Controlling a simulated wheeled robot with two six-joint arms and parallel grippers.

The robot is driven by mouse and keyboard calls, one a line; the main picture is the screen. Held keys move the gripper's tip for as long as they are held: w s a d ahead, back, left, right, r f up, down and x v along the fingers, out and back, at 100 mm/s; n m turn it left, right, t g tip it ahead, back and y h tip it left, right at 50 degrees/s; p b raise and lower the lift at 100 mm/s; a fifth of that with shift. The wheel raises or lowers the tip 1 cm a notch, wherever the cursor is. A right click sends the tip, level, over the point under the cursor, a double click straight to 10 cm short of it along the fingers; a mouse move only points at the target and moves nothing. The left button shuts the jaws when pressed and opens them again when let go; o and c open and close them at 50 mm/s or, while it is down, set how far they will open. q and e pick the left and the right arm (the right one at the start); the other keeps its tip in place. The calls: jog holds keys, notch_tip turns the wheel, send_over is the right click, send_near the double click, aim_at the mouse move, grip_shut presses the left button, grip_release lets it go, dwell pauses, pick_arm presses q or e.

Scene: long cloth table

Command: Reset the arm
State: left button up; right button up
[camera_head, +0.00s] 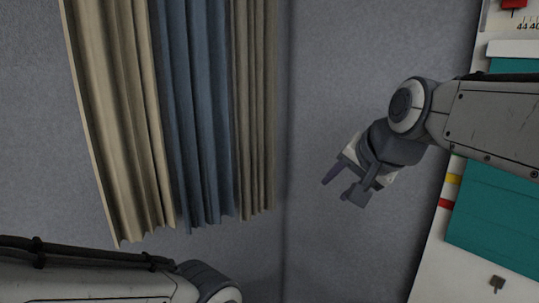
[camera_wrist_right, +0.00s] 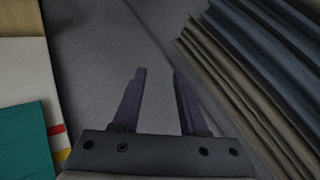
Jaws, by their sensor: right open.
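My right gripper (camera_head: 342,188) comes in from the right in the head view. It is open and empty, pointing down and left over a bare grey surface. Its two dark fingers (camera_wrist_right: 158,95) stand apart in the right wrist view, with only the grey surface (camera_wrist_right: 100,50) between them. My left arm (camera_head: 90,280) shows at the bottom left of the head view. Its gripper lies outside the frame.
Pleated beige and blue curtains (camera_head: 195,110) hang at the left, apart from my right gripper. At the right is a white panel (camera_head: 432,250) with teal sheets (camera_head: 495,225) and small red and yellow tabs. The grey area between is clear.

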jog(key=s+a+f+n+g, duration=0.3)
jog(key=s+a+f+n, duration=0.1)
jog(key=s+f, duration=0.25)
jog(key=s+a+f+n+g, duration=0.2)
jog(key=s+a+f+n, duration=0.3)
jog(key=f, duration=0.3)
jog(key=s+f+n+g+h, duration=0.1)
jog(key=s+f+n+g, duration=0.2)
jog(key=s+f+n, duration=0.2)
jog(key=s+f, duration=0.3)
jog(key=s, duration=0.4)
jog(key=shift+s+d+f+n+g, duration=0.2)
jog(key=shift+d+f+n+g, duration=0.1)
jog(key=shift+d+f, duration=0.1)
